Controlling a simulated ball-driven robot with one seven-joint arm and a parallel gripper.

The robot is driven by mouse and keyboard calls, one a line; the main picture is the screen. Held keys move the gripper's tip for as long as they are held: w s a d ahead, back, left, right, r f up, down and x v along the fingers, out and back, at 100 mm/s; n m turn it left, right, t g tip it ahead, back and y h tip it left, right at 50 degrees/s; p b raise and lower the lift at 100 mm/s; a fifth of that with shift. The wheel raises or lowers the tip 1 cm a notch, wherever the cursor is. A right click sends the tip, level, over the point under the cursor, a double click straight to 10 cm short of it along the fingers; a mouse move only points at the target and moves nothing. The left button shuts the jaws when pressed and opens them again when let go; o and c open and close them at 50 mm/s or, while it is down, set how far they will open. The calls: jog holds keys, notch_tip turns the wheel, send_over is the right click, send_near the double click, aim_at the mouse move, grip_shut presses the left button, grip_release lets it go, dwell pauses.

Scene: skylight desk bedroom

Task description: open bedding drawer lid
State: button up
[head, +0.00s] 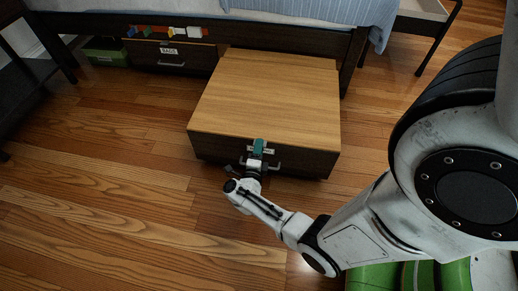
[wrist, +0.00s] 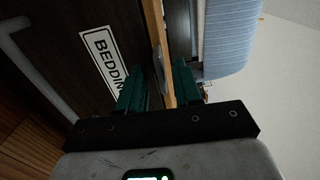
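The bedding drawer (head: 225,150) stands pulled out from the bed, with a dark front. Its flat wooden lid (head: 265,95) lies closed over it. In the wrist view the dark front carries a "BEDDING" label (wrist: 101,62), partly hidden by a finger. My gripper (head: 259,148) is at the lid's front edge, above the drawer's bar handle. In the wrist view my gripper (wrist: 165,88) has its two green fingers either side of the wooden lid edge (wrist: 153,22), a narrow gap apart. A grey metal piece shows by that edge. I cannot tell if the fingers press on it.
The bed (head: 300,12) stands behind the drawer. Another drawer (head: 172,57) with a bar handle and a green box (head: 105,52) are under it to the left. Dark furniture (head: 25,85) stands at far left. The wooden floor (head: 100,210) at the left front is clear.

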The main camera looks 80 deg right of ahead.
jog(key=shift+d, duration=0.3)
jog(key=shift+c, duration=0.4)
grip_shut()
